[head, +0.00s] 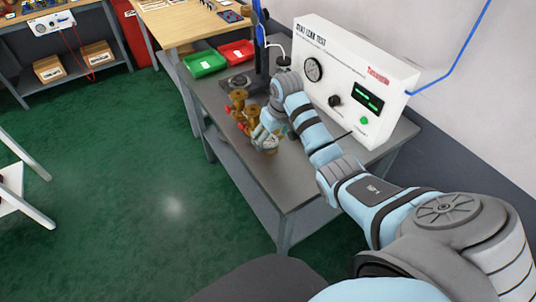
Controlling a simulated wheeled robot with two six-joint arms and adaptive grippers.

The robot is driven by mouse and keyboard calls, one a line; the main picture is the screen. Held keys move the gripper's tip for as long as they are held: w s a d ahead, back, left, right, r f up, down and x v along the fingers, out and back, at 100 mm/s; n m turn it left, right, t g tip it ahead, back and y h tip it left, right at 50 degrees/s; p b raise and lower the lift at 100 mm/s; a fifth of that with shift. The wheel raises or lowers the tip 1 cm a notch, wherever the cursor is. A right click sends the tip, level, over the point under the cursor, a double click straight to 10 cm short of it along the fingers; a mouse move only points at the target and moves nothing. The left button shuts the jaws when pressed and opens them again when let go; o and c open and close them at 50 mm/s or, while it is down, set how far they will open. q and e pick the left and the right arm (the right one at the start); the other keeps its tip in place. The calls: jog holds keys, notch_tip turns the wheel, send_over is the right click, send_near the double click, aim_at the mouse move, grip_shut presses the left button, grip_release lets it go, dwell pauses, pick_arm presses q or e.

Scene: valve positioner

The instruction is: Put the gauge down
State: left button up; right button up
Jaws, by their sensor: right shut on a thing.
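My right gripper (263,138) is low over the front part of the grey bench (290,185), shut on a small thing. Only a brass-coloured bit of this thing shows at the fingertips; it fits the gauge, but its face is hidden and I cannot tell whether it touches the bench. Brass valve fittings with red parts (238,101) stand just beyond and left of the gripper. My left gripper is out of view.
A white leak tester (345,85) with a dial (313,69) stands along the wall, right of my arm. A green tray (205,63) and a red tray (238,53) lie at the back. The bench's near end is clear.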

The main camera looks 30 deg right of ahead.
notch_tip(320, 180, down, 9)
jog(key=shift+f+b, duration=0.2)
jog(key=shift+b, duration=0.6)
jog(key=shift+f, duration=0.1)
jog(key=o, duration=1.3)
